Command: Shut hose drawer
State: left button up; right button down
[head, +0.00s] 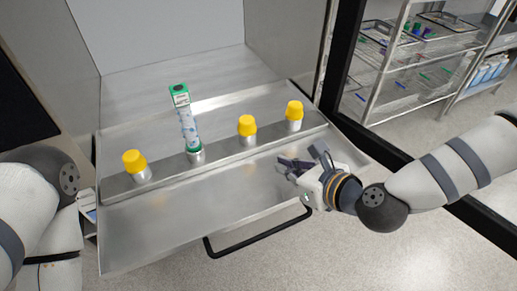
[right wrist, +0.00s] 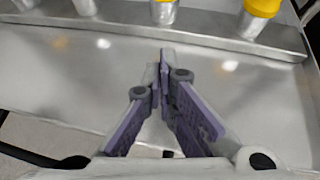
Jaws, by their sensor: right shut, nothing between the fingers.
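The hose drawer (head: 220,213) is a wide metal tray pulled out of the washer's chamber, with a black bar handle (head: 262,236) along its front edge. A raised ledge on it bears several metal ports. Three of them have yellow caps: one at left (head: 134,161), one at centre right (head: 246,125) and one at right (head: 294,110). A bottle with green ends (head: 187,122) stands on another port. My right gripper (head: 303,160) is shut and empty over the drawer's right front part; it also shows in the right wrist view (right wrist: 163,58). My left gripper is not seen.
A dark upright frame post (head: 345,55) stands right of the drawer. Beyond it, wire shelves (head: 395,65) hold trays and small items. The grey floor in front of the drawer looks clear.

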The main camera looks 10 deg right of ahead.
aim_at(252, 149)
jog(key=x, duration=0.6)
jog(key=shift+a+f+b, duration=0.15)
jog(key=shift+f+b, duration=0.1)
jog(key=shift+b, duration=0.1)
jog(key=w, duration=0.1)
jog(key=w+a, duration=0.2)
jog(key=shift+w+r, duration=0.1)
jog(key=shift+w, duration=0.3)
